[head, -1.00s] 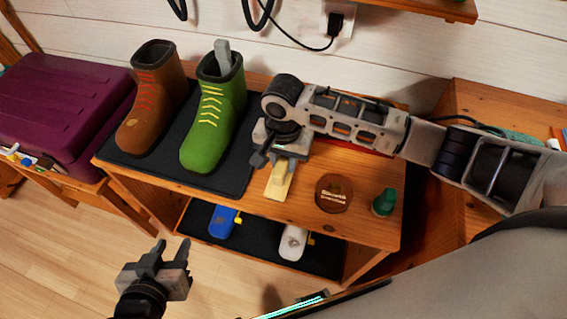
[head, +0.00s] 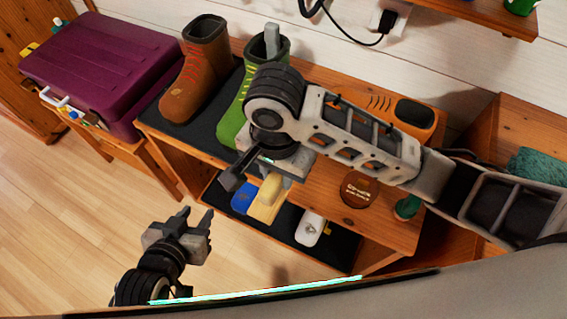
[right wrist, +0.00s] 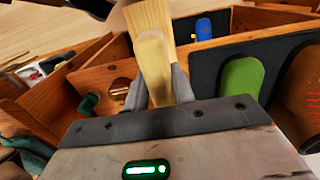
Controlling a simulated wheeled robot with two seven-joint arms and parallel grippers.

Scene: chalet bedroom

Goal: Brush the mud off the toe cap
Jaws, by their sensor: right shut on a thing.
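The brown boot (head: 203,66) with red laces stands upright on the dark mat at the left of the bench; a small lighter patch shows on its toe (head: 177,93). The green boot (head: 237,112) stands to its right, partly hidden by my right arm, with a grey piece in its top. My right gripper (head: 262,177) is shut on a pale wooden brush (head: 267,200), held in front of the green boot near the bench's front edge. The brush (right wrist: 155,55) also shows between the fingers in the right wrist view; its bristles are not clear. My left gripper (head: 195,222) is open and empty, low over the floor.
A brown round tin (head: 361,190) and a green bottle (head: 407,207) stand on the bench (head: 325,182). Blue (head: 243,198) and white (head: 310,228) items lie on the lower shelf. A purple case (head: 92,68) is at left. Floor in front is free.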

